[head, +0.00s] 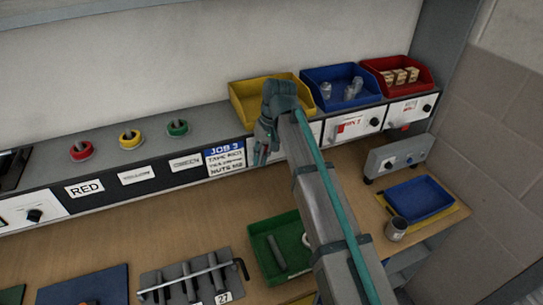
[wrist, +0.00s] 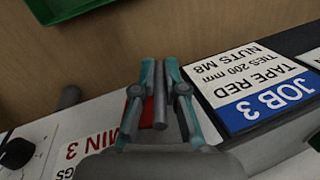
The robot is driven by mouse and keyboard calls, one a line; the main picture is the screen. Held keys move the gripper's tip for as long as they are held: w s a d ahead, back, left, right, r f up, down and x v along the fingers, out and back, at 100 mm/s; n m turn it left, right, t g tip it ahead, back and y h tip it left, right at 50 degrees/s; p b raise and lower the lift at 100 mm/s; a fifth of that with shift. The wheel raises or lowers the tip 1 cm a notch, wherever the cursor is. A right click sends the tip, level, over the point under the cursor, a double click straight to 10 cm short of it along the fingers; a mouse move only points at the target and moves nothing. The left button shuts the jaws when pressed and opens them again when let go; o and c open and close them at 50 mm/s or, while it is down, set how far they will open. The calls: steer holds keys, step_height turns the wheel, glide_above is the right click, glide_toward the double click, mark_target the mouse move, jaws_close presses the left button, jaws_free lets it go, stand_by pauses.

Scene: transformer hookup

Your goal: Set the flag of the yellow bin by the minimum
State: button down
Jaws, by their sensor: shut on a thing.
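The yellow bin (head: 250,112) stands on the ledge at the left of three bins, partly hidden by my arm; the visible part of it looks empty. Its front panel is mostly hidden in the head view. In the wrist view the panel's white card (wrist: 82,150) reads MIN 3 upside down. A red flag piece (wrist: 122,118) shows beside the card, partly behind my left finger. My gripper (wrist: 160,82) is at the panel, shut on a grey pin (wrist: 160,105) close to the red piece. How the pin joins the flag is hidden. My gripper is below the bin in the head view (head: 262,148).
A dark knob (wrist: 17,153) sits on the panel. The JOB 3 card (wrist: 255,92) is close beside my gripper. The blue bin (head: 312,80) and red bin (head: 425,85) stand to the right. A green tray (head: 262,262) lies on the bench below.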

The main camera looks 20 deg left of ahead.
steer(key=c, duration=1.2)
jaws_free()
steer(key=v, duration=1.2)
steer(key=shift+s, duration=0.1)
